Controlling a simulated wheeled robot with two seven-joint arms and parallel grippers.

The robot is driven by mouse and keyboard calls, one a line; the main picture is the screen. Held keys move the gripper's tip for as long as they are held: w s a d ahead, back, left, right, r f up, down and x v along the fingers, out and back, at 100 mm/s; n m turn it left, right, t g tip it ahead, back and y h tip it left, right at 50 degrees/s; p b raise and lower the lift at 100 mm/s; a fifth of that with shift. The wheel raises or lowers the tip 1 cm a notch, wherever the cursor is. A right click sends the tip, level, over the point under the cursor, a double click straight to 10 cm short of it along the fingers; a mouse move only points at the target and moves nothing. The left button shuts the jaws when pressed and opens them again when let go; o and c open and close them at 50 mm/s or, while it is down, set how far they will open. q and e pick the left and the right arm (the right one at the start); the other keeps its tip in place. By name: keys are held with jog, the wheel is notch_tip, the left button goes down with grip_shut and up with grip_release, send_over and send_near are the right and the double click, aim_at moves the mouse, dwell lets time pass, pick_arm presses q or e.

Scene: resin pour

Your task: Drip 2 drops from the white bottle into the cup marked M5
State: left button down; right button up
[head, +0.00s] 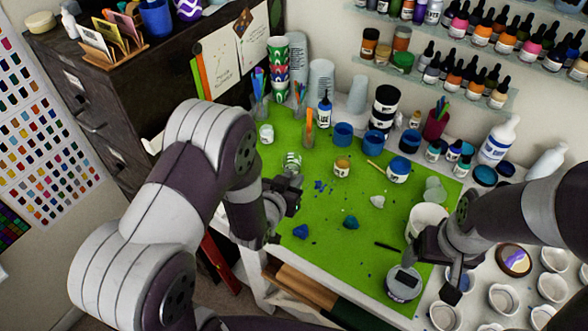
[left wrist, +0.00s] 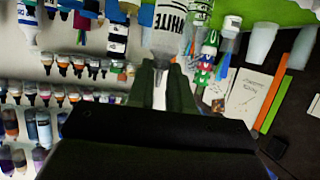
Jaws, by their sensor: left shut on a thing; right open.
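The white bottle (left wrist: 165,38), with "WHITE" on its label, is between the fingers of my left gripper (left wrist: 168,75) in the left wrist view. Its narrow tip points down in that picture, where the room appears inverted. In the head view my left gripper (head: 290,184) is shut on this bottle (head: 291,161) over the left part of the green mat. My right gripper (head: 430,244) is open beside a white tub (head: 427,218). Small pale cups, including one cup (head: 504,299), stand at the lower right. I cannot read M5 on any of them.
The green mat (head: 322,226) has blue scraps and jars on it. A round device with a dark display (head: 403,283) sits at its front right. Bottles and a marker cup (head: 435,124) line the back, below shelves of bottles.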

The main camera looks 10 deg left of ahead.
pick_arm(q)
jog(key=f+n+h+b, duration=0.1)
jog(key=f+n+h, duration=0.1)
jog(key=n, duration=0.1)
jog(key=f+n+g+h+b, duration=0.1)
jog(key=f+n+h, duration=0.1)
jog(key=n+h, duration=0.1)
jog(key=a+f+n+h+b, duration=0.1)
jog(key=f+n+h, duration=0.2)
jog(key=n, duration=0.2)
jog(key=shift+w, duration=0.35)
jog(key=shift+r+n+h, duration=0.1)
jog(key=shift+n+h, duration=0.3)
jog(key=shift+n, duration=0.4)
jog(key=shift+r, duration=0.1)
jog(key=shift+a+n, duration=0.15)
jog(key=shift+n, duration=0.25)
jog(key=shift+h, duration=0.3)
jog(key=shift+n+b, duration=0.4)
jog(key=shift+n, duration=0.2)
jog(key=shift+n+t+h, duration=0.3)
jog(key=shift+n+h, duration=0.1)
jog(key=shift+n, duration=0.2)
jog(key=shift+r, duration=0.1)
